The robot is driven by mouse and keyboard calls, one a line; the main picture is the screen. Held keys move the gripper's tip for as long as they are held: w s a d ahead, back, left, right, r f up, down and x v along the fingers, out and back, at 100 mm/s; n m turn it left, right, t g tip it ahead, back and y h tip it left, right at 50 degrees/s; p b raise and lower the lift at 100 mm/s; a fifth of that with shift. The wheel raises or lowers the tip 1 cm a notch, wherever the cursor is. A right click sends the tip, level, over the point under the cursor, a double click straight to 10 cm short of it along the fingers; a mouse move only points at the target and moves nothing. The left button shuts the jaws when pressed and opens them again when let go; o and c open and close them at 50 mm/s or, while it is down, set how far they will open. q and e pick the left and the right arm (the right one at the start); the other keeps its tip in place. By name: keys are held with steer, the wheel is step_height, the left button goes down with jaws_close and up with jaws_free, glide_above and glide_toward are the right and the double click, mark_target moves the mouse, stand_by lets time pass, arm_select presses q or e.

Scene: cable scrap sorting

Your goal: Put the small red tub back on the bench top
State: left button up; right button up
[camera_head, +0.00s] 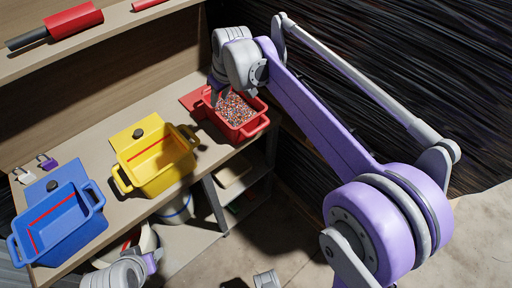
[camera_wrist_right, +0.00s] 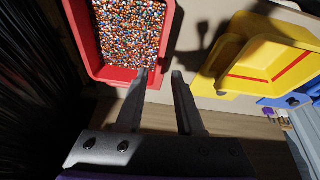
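The small red tub (camera_head: 262,124) is at the right end of the bench top (camera_head: 108,140), full of multicoloured granules. I cannot tell whether its base touches the bench. My right gripper (camera_head: 219,92) is over the tub's back left side, its fingers mostly hidden by the wrist. In the right wrist view my right gripper (camera_wrist_right: 160,74) is open. One finger overlaps a corner of the red tub (camera_wrist_right: 122,76) and the other is outside its wall, with nothing clearly clamped between them. My left gripper is not clearly visible; only arm parts show at the bottom.
A yellow tub (camera_head: 165,182) and a blue tub (camera_head: 71,233) stand to the left along the bench. A shelf (camera_head: 112,27) with a red-and-black tool (camera_head: 72,22) runs above. Black strands (camera_head: 420,70) fill the right side. Small clips (camera_head: 46,161) lie at the bench's left.

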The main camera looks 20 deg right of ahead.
steer(key=s+d+f+m, duration=0.1)
steer(key=s+f, duration=0.3)
steer(key=s, duration=0.6)
steer(key=s+d+f+m+h, duration=0.1)
steer(key=s+f, duration=0.4)
steer(key=s, duration=0.6)
steer(key=s+d+f+m, duration=0.2)
steer(key=s+f, duration=0.3)
steer(key=s, duration=0.5)
steer(key=shift+s+d+m+t, duration=0.4)
steer(key=shift+d, duration=0.45)
